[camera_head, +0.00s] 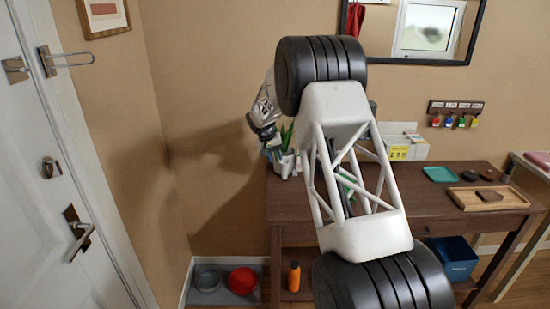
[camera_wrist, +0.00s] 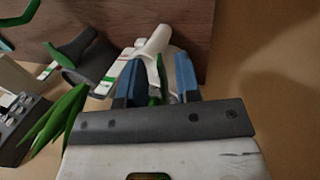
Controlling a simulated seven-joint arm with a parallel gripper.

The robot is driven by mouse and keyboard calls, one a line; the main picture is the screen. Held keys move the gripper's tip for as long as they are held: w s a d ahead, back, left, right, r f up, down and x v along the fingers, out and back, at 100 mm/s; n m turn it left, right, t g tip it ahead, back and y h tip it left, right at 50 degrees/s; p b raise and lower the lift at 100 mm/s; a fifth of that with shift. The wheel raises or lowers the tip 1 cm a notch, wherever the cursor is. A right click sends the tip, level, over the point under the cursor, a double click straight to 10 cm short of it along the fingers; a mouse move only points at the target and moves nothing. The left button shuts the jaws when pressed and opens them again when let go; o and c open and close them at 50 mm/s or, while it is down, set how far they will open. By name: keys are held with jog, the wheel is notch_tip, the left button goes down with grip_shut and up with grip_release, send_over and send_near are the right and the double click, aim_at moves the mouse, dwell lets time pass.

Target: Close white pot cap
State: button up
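My gripper (camera_wrist: 160,66) shows in the wrist view with its two blue fingers apart. A white, rounded piece (camera_wrist: 156,42) lies beyond and partly between the fingers, with a green strip below it. I cannot tell whether it is the pot's cap, and no grip on it is clear. In the head view, my gripper (camera_head: 264,127) is left of the arm, close above a white pot (camera_head: 285,166) with green leaves at the desk's back left corner. The pot is small and partly hidden there, and its cap cannot be made out.
The brown desk (camera_head: 425,187) carries a white box (camera_head: 405,147), a teal tray (camera_head: 440,174) and a wooden tray (camera_head: 512,198). Green leaves (camera_wrist: 60,112) and a dark grey pot-like thing (camera_wrist: 85,60) are left of the fingers. The wall (camera_wrist: 275,60) is close at right.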

grip_shut()
jog(key=shift+d+y, duration=0.15)
jog(key=shift+y, duration=0.15)
jog(key=shift+d+f+y, duration=0.3)
jog(key=shift+d+y, duration=0.55)
jog(key=shift+y, duration=1.65)
jog(key=shift+d+f+y, duration=0.3)
jog(key=shift+d+y, duration=0.55)
jog(key=shift+y, duration=1.65)
jog(key=shift+d+f+y, duration=0.3)
jog(key=shift+d+y, duration=0.55)
jog(key=shift+y, duration=1.65)
